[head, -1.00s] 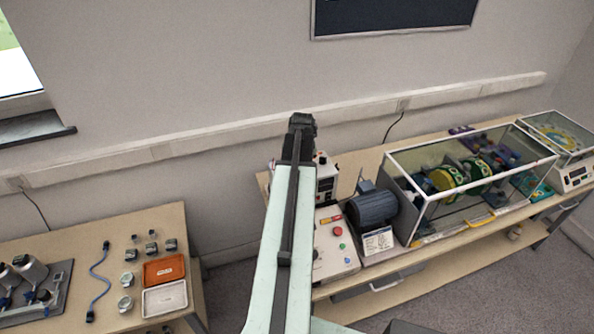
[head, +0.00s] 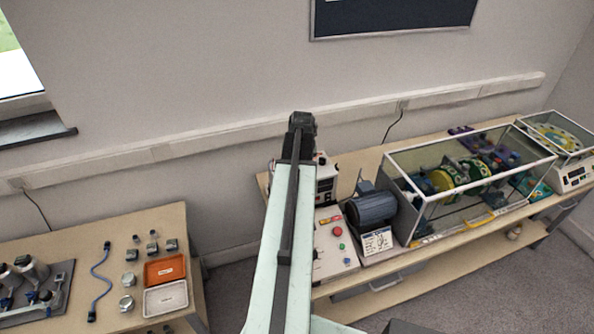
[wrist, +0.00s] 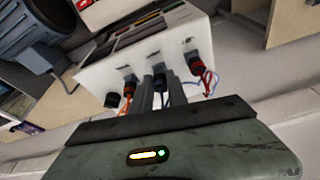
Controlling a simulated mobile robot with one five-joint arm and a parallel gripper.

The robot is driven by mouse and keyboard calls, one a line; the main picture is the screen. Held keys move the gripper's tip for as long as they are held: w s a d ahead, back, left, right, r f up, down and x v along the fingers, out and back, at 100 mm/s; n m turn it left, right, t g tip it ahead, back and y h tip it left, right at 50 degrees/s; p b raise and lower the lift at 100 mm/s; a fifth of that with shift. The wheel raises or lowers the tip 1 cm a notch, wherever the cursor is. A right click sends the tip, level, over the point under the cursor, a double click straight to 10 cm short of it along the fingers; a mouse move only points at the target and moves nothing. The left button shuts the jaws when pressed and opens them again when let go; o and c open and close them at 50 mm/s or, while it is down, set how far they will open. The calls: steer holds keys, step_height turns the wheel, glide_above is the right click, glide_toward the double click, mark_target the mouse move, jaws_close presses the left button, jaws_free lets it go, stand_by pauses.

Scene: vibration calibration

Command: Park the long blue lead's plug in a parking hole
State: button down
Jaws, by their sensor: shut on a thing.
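My gripper (wrist: 159,92) is shut on a dark plug (wrist: 159,70) at the middle of the socket face of a white box (wrist: 145,52) in the wrist view. A blue wire shows beside the fingers, but most of the plug and its lead is hidden. I cannot tell how deep the plug sits. An orange lead's plug (wrist: 130,82) is to its left and a red plug (wrist: 196,66) with red and blue wires to its right. In the head view my arm covers the gripper. No parking hole can be made out.
A blue lead (head: 101,275) lies on the left table near an orange tray (head: 165,269) and a white tray (head: 165,298). On the right bench are a motor (head: 371,207), a control box (head: 333,246) and a clear-walled case (head: 470,180) over a rotor.

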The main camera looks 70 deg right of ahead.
steer(key=shift+r+p, duration=0.3)
stand_by(0.5)
step_height(320, 180, up, 4)
steer(key=p, duration=0.3)
steer(key=shift+f, duration=0.3)
steer(key=shift+w, duration=0.2)
steer(key=w, duration=0.2)
steer(key=w+d, duration=0.1)
steer(key=w, duration=0.5)
steer(key=shift+w+d+f, duration=0.15)
steer(key=shift+d+f, duration=0.1)
steer(key=shift+d, duration=0.15)
steer(key=shift+f+b, duration=0.85)
steer(key=shift+b, duration=0.05)
steer(key=shift+a+f+b, duration=0.1)
steer(key=shift+f+b, duration=0.7)
steer(key=shift+b, duration=0.05)
steer(key=shift+f, duration=0.1)
steer(key=shift+f+b, duration=0.3)
steer(key=shift+b, duration=0.05)
